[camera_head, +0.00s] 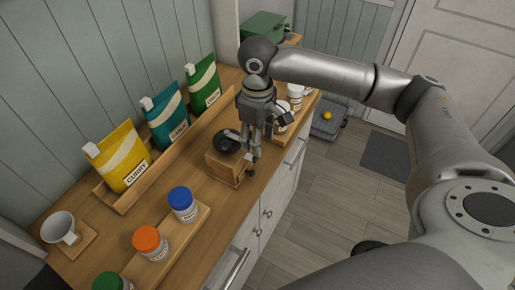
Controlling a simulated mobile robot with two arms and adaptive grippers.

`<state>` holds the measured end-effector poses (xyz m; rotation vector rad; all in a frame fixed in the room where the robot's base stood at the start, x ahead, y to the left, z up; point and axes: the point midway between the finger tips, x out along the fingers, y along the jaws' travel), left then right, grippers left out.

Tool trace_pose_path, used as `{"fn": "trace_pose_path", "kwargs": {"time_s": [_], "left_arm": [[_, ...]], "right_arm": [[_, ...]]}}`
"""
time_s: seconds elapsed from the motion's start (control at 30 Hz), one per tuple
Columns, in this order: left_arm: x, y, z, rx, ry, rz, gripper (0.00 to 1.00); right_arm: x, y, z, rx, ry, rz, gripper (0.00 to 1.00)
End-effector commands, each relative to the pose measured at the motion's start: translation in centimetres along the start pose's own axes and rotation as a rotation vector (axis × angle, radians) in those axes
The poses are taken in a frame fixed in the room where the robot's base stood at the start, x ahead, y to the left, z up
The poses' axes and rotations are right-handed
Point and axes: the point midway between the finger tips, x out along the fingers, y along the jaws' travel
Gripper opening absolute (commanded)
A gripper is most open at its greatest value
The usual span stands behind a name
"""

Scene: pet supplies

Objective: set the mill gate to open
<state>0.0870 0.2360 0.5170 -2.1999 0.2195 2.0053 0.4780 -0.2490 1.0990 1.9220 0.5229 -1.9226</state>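The mill (223,169) is a small wooden box with a black bowl-shaped top (226,142), standing on the wooden counter near its front edge. A small dark knob (251,173) shows at its front right side; I cannot tell the gate's position. My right gripper (253,160) comes in from the right and points down beside the mill's right side, with its fingertips close to the knob. The fingers partly overlap from this angle, so their opening and any contact are unclear. My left gripper is not in view.
Yellow curry (121,158), teal (167,117) and green (205,84) pouches stand in a wooden rack behind. Jars with blue (181,197) and orange (147,239) lids stand at the front left. A white mug (59,228) is at far left. White jars (296,92) stand behind my gripper.

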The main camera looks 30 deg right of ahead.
Motion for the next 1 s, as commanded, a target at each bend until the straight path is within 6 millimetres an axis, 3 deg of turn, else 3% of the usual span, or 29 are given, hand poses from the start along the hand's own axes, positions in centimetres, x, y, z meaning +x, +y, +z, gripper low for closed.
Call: {"fn": "trace_pose_path", "kwargs": {"time_s": [0.1, 0.33, 1.0], "left_arm": [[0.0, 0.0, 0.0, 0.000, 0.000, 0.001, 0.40], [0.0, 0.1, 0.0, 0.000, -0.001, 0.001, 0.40], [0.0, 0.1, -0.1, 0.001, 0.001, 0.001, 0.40]], "right_arm": [[-2.4, 0.0, -0.1, -0.001, 0.003, 0.001, 0.46], [-5.0, 0.0, 0.0, 0.000, 0.001, 0.001, 0.46], [-5.3, 0.0, 0.0, 0.000, -0.001, 0.000, 0.46]]}}
